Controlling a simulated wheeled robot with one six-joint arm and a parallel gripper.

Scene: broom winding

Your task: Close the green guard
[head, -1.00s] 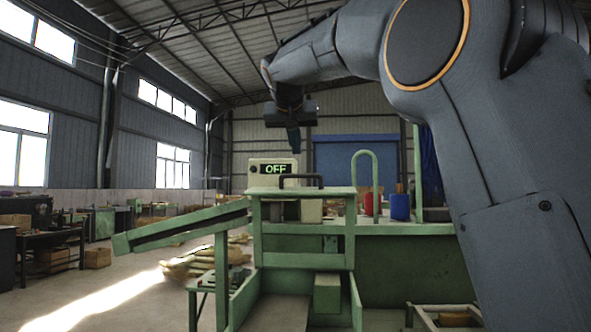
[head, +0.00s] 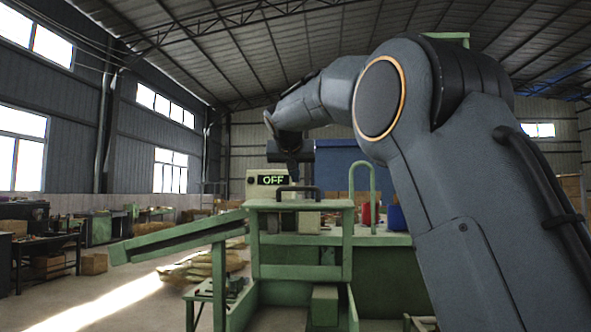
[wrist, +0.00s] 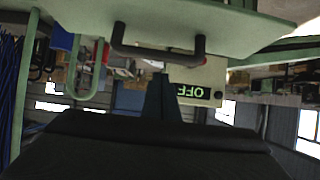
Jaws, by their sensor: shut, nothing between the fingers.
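The green guard (head: 262,204) is a flat green panel at the top of the green machine frame. A black bar handle (head: 298,189) is on it. In the wrist view, the guard (wrist: 230,22) fills the top as a pale green plate, with the black handle (wrist: 155,53) standing off it. My gripper (head: 292,174) points down and shows just above the handle in the head view. In the wrist view, my gripper's fingers (wrist: 160,92) are together and empty, close to the handle with a gap visible. I cannot tell the exact depth between them.
A control box with an OFF display (head: 270,180) stands behind the guard. A green hoop (head: 364,190) and red (head: 366,214) and blue (head: 396,217) spools are to the right. A sloping green chute (head: 180,238) extends left. Sacks (head: 205,268) lie on the floor behind.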

